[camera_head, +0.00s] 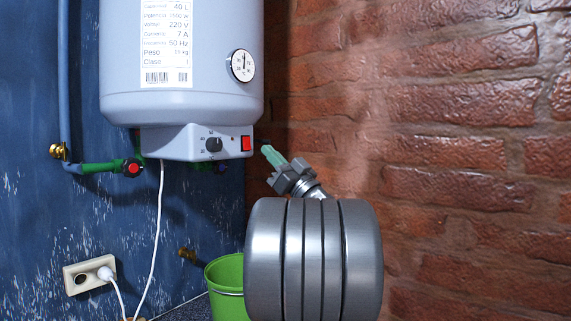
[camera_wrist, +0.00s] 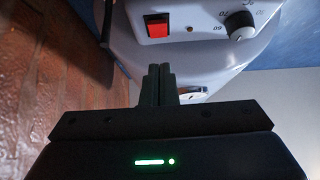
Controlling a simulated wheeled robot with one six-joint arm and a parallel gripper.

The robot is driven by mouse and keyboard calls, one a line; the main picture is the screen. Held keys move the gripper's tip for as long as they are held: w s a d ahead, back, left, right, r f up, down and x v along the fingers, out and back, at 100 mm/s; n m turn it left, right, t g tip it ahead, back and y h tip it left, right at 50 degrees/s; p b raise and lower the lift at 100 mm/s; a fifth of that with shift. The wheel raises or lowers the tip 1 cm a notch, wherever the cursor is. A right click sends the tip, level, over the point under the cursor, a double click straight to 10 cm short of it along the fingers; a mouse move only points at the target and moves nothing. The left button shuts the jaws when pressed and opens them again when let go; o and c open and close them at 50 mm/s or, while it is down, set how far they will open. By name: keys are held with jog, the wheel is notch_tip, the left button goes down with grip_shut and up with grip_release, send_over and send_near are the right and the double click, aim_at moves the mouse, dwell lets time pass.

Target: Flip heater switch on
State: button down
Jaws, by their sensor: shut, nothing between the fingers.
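A white water heater (camera_head: 180,75) hangs on the blue wall in the head view. Its lower panel carries a red rocker switch (camera_head: 246,143) at the right end and a dark knob (camera_head: 213,145) to its left. My gripper (camera_head: 268,151) is shut and empty, its green fingertips just right of the switch and apparently apart from it. In the wrist view the red switch (camera_wrist: 157,27) sits in a black frame beyond the shut fingertips (camera_wrist: 159,68). The knob (camera_wrist: 240,26) shows to its right. I cannot tell the switch's position.
A brick wall (camera_head: 450,150) stands close on the right. A pipe with a red-handled valve (camera_head: 132,168) runs below the heater. A socket with a white plug (camera_head: 104,273) is low on the left, and a green bucket (camera_head: 226,278) stands below.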

jog(key=a, duration=0.1)
jog(key=w+a, duration=0.1)
jog(key=w+a+p, duration=0.1)
jog(key=shift+w+a, duration=0.25)
jog(key=shift+a, duration=0.15)
jog(key=shift+w+a+f+b, duration=0.1)
jog(key=shift+a+f+b, duration=0.05)
jog(key=shift+b, duration=0.15)
jog(key=shift+w+a, duration=0.1)
jog(key=b, duration=0.4)
send_near(248, 147)
jog(key=v, duration=0.7)
